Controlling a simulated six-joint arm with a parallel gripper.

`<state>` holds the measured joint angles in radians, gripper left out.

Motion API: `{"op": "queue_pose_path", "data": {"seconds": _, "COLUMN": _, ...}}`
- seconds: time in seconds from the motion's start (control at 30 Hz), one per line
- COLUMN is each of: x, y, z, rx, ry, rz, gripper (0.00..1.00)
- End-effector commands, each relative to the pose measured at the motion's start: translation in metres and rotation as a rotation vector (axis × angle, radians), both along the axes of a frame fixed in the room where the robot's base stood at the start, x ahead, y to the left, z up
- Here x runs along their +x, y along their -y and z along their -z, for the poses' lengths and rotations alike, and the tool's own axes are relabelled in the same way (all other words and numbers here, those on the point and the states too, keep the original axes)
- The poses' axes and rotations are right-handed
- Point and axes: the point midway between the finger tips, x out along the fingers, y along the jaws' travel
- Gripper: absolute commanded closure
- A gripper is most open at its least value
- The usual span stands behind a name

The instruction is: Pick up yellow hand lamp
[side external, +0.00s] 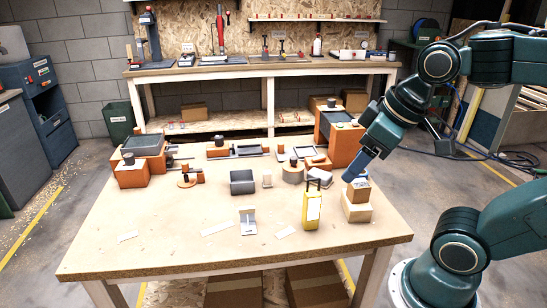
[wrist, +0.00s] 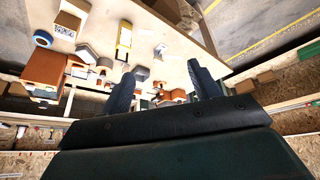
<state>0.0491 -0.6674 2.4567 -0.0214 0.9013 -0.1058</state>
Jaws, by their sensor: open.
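The yellow hand lamp (side external: 311,208) stands upright near the front right of the wooden table, with a pale front panel and a dark handle on top. In the wrist view the yellow lamp (wrist: 124,40) shows at the upper left, beyond the left finger.
Stacked cardboard boxes (side external: 357,205) stand right of the lamp. Orange vises and machines (side external: 340,135) line the back. The table's front left is mostly clear.

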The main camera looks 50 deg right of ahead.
Motion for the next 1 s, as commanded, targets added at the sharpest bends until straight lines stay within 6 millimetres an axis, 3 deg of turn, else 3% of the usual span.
{"op": "queue_pose_path", "data": {"seconds": 0.47, "x": 0.07, "y": 0.043, "z": 0.013, "rx": -0.103, "ry": -0.171, "rz": -0.289, "gripper": 0.38}}
{"op": "queue_pose_path", "data": {"seconds": 1.0, "x": 0.131, "y": 0.123, "z": 0.066, "rx": -0.1, "ry": -0.288, "rz": -0.651, "gripper": 0.38}}
